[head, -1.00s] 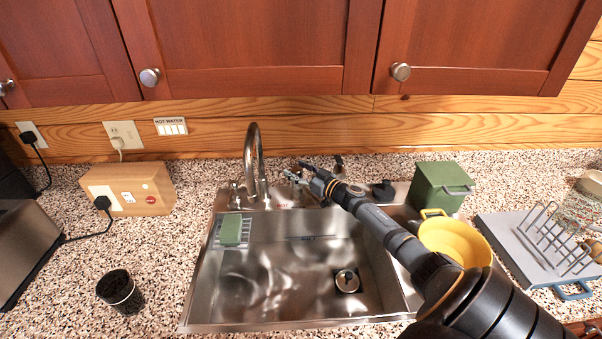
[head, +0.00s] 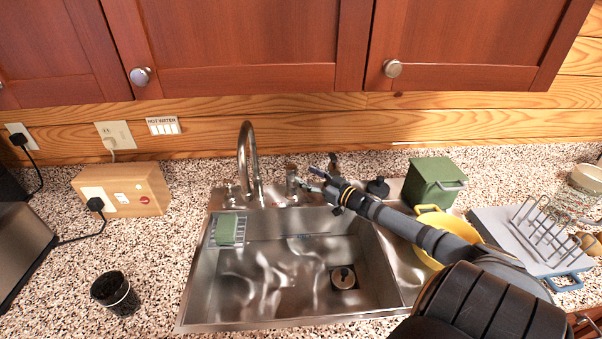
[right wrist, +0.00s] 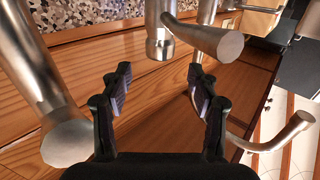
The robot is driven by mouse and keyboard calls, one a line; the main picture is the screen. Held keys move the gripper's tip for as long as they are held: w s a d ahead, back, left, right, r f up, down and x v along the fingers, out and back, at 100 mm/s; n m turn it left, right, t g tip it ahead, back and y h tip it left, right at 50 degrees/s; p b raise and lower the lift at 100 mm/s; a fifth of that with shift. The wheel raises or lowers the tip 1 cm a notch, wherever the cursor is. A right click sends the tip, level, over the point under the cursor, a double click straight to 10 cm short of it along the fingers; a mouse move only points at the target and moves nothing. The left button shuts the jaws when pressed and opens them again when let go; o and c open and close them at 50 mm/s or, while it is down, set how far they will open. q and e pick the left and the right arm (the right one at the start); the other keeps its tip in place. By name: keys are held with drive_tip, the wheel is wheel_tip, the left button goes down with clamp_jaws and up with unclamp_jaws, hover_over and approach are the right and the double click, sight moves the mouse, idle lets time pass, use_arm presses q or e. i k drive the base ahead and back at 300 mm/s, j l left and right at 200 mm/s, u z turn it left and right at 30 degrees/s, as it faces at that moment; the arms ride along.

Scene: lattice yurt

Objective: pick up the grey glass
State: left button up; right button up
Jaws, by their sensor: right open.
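A dark tumbler (head: 116,293), near black with a pale band, stands upright on the counter left of the sink. It is the closest match to the grey glass, though its colour reads darker than grey. My right gripper (head: 318,180) is above the back rim of the sink, right of the faucet and far from the tumbler. In the right wrist view my right gripper (right wrist: 160,95) is open, its two fingers apart with nothing held between them. The tumbler does not show in that view. My left gripper is not in view.
The tall curved faucet (head: 247,155) stands behind the steel sink (head: 190,290); metal fittings (right wrist: 203,38) are close ahead of my right fingers. A green canister (head: 434,184), yellow bowl (head: 437,220) and drying rack (head: 510,240) are at right. A wooden socket box (head: 140,185) is at left.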

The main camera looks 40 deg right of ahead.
sight(119, 296)
drive_tip(key=k+j, duration=0.5)
drive_tip(key=j, duration=0.15)
drive_tip(key=k+j, duration=1.05)
drive_tip(key=j, duration=0.2)
